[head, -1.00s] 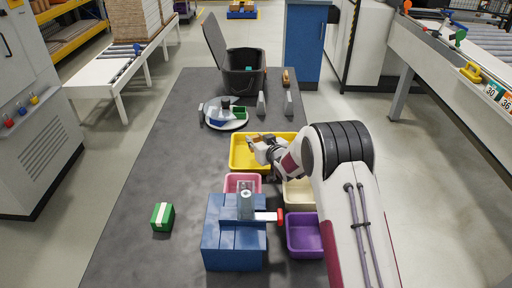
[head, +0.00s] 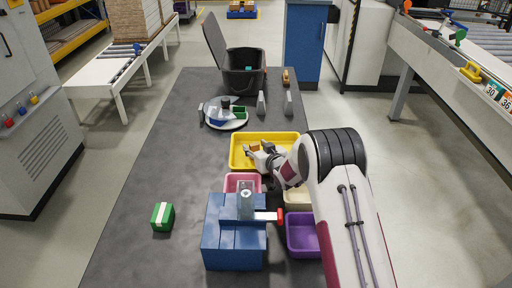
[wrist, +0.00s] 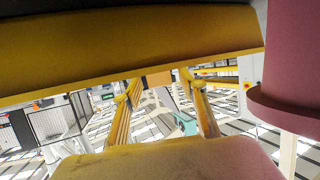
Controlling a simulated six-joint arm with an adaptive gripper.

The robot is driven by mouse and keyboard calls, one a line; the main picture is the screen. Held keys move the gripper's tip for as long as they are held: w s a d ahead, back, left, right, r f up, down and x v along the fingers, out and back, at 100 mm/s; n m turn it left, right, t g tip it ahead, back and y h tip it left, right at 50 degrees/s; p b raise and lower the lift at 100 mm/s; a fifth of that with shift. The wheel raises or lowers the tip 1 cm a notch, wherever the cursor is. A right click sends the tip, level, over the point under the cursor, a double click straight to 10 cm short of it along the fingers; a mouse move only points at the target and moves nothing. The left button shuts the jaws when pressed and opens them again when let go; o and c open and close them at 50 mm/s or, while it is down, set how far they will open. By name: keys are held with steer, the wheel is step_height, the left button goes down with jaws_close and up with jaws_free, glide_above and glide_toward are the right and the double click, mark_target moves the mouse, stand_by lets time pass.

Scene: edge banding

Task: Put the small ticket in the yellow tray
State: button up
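The yellow tray (head: 238,164) sits on the dark table in the middle of the head view. My gripper (head: 255,151) is over the tray, reaching in from the right. A small orange-brown piece (head: 255,146) shows beside the fingertips; I cannot tell whether it is held or lies in the tray. I cannot make out the small ticket for certain. The wrist view is filled by close yellow and pink surfaces and does not clearly show what is between the fingers.
Pink (head: 232,181), cream (head: 298,198) and purple (head: 303,248) trays stand nearer, beside a blue block fixture (head: 233,245) with a red-tipped handle. A green box (head: 162,217) lies left. Behind are a loaded plate (head: 210,106) and a black open-lidded bin (head: 244,80). The left table is mostly clear.

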mark_target(255, 146)
steer(key=shift+r, duration=0.15)
steer(key=shift+v, duration=2.4)
step_height(255, 146, up, 7)
steer(key=shift+s, duration=0.15)
steer(key=shift+d, duration=0.1)
